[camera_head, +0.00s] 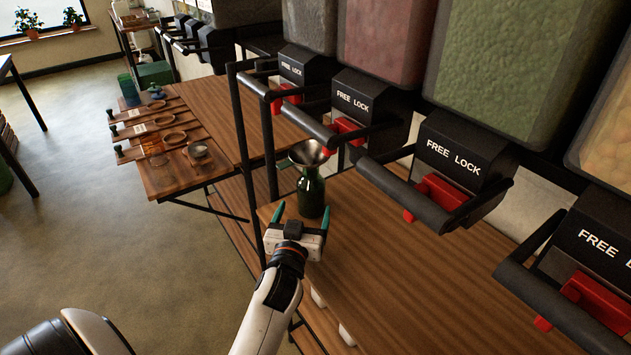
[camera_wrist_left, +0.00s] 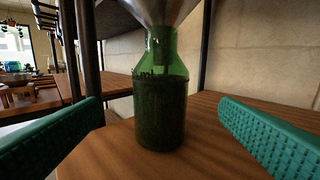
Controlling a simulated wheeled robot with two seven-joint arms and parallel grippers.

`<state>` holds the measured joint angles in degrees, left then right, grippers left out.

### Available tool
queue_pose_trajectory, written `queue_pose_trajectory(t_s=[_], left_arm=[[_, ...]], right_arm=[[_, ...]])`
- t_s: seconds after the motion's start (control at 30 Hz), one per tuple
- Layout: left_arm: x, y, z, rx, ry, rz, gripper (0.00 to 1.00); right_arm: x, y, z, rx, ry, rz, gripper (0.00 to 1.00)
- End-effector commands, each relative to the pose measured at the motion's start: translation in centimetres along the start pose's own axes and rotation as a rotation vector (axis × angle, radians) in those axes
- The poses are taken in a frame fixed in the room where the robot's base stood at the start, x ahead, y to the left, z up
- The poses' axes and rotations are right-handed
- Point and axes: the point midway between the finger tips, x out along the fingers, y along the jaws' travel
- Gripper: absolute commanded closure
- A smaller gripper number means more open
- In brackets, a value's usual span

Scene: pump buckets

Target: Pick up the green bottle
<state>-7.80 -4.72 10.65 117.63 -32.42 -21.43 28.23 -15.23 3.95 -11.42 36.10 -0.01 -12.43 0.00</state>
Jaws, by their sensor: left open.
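The green bottle (camera_head: 311,192) stands upright on the wooden shelf top, with a metal funnel (camera_head: 309,153) in its mouth. In the left wrist view the bottle (camera_wrist_left: 160,100) is dark in its lower part, and the funnel (camera_wrist_left: 160,10) is cut off by the top edge. My left gripper (camera_head: 302,217) is open just in front of the bottle. Its teal fingers are spread wide on either side of the bottle in the wrist view, with gaps on both sides. My right gripper is not in view.
Black dispensers with red levers (camera_head: 440,195) and bar handles (camera_head: 405,193) overhang the wooden counter (camera_head: 400,290). A black upright post (camera_head: 267,150) stands left of the bottle. The counter to the right is clear. A side table (camera_head: 170,180) with jars is at left.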

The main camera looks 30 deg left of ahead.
Motion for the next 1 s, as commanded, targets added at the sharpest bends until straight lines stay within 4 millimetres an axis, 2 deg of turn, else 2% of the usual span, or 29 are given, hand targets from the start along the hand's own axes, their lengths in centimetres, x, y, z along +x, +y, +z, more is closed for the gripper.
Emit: queue_pose_trajectory(t_s=[0.07, 0.23, 0.33, 0.47, 0.6, 0.7, 0.83, 1.0], left_arm=[[1.3, 0.0, 0.3, 0.001, -0.002, 0.0, 0.15], [4.3, 0.0, 0.3, 0.001, -0.001, 0.0, 0.15], [5.5, 0.0, 0.2, 0.001, -0.001, -0.001, 0.15], [6.3, 0.0, 0.2, 0.001, 0.0, 0.0, 0.15], [8.0, 0.0, 0.7, 0.002, 0.0, 0.0, 0.15], [9.6, 0.0, 0.9, 0.003, 0.001, 0.0, 0.15], [10.9, -0.1, 0.6, 0.001, 0.002, -0.001, 0.15], [11.4, -0.1, 0.6, 0.0, 0.001, -0.001, 0.15]], right_arm=[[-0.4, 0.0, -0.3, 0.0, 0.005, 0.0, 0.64], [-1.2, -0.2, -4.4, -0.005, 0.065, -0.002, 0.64], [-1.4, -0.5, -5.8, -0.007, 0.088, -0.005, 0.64], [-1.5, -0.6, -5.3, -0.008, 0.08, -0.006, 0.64], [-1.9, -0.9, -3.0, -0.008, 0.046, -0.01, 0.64], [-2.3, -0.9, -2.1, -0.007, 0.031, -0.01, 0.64], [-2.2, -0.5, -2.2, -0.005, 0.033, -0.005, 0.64], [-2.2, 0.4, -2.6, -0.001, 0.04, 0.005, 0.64]])
